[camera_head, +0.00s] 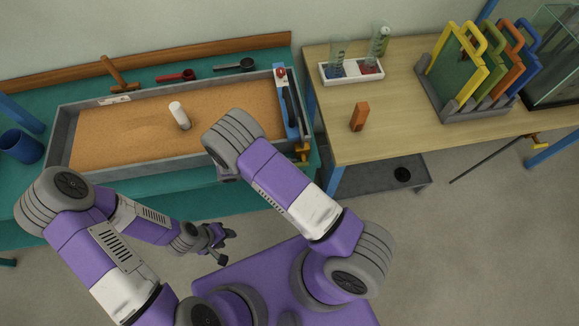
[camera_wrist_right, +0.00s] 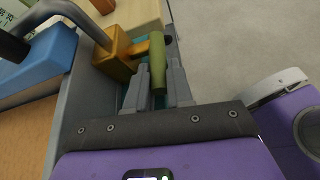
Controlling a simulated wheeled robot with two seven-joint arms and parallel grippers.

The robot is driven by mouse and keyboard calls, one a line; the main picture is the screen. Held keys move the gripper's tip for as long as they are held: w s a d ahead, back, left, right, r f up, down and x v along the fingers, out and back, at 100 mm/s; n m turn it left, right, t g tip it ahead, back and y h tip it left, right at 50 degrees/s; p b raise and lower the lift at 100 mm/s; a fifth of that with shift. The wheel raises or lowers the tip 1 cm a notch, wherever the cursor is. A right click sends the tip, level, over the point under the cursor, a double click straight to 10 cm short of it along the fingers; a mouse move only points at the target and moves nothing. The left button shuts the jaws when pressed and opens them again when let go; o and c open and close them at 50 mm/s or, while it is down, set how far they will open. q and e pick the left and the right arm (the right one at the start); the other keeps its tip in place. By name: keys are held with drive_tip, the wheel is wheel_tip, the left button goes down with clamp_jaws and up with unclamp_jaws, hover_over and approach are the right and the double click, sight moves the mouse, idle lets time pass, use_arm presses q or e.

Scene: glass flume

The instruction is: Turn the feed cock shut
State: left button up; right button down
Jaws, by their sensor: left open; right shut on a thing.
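The feed cock has a brass body (camera_wrist_right: 115,60) and a green lever (camera_wrist_right: 157,62) in the right wrist view. Its brass body also shows in the head view (camera_head: 302,150), at the front right corner of the sand tray (camera_head: 120,172). My right gripper (camera_wrist_right: 158,74) is shut on the green lever, one finger on each side. In the head view my right arm hides this gripper and the lever. My left gripper (camera_head: 222,242) is open and empty, low in front of the teal bench.
A blue stand (camera_head: 290,115) with a grey pipe is beside the cock. Floor to the right is open.

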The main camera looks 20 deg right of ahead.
drive_tip(key=shift+f, duration=0.1)
idle(0.3)
drive_tip(key=c, duration=1.3)
unclamp_jaws()
drive_tip(key=v, duration=0.7)
drive_tip(key=shift+a, duration=0.3)
